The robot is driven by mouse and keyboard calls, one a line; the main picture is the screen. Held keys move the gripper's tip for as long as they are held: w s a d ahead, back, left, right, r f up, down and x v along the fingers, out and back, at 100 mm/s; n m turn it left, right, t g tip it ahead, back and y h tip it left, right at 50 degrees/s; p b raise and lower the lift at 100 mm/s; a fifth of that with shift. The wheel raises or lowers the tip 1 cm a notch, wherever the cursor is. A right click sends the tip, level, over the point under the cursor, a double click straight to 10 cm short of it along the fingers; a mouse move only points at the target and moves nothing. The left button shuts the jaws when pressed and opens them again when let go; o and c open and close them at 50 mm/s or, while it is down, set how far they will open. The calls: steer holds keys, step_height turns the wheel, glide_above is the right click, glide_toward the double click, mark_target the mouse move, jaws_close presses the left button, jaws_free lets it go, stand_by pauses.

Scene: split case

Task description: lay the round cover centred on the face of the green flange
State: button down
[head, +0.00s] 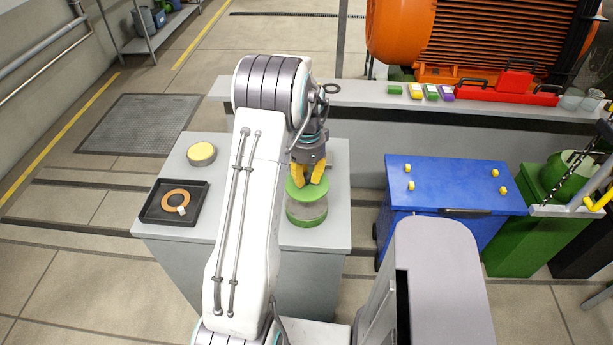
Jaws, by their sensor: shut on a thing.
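My gripper (309,174), with yellow fingers, points down over the right part of the grey bench. It is shut on the round cover (299,194), a green disc just under the fingertips. Directly below in the picture is the green flange (307,224), with a grey upper surface and a green lower edge. The cover hides the far part of that grey surface. The cover looks roughly lined up with the flange from left to right. I cannot tell whether the two touch or a gap remains. The fingers and wrist hide part of the cover.
On the bench (236,238), a black tray (154,211) holds an orange-brown ring (166,197) with a pale tab. A yellow-topped round tin (201,152) stands behind it. A blue cabinet (450,180) stands to the right. A long shelf (350,94) with small items runs behind.

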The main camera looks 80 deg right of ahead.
mark_target(306, 203)
steer(key=shift+f+b, duration=1.45)
steer(key=shift+f, duration=1.75)
steer(key=shift+f+b, duration=0.5)
steer(key=shift+f, duration=0.1)
steer(key=c, duration=1.1)
jaws_free()
steer(key=shift+c, duration=0.2)
step_height(306, 203, up, 12)
steer(key=shift+d+f, duration=0.1)
steer(key=shift+d, duration=0.05)
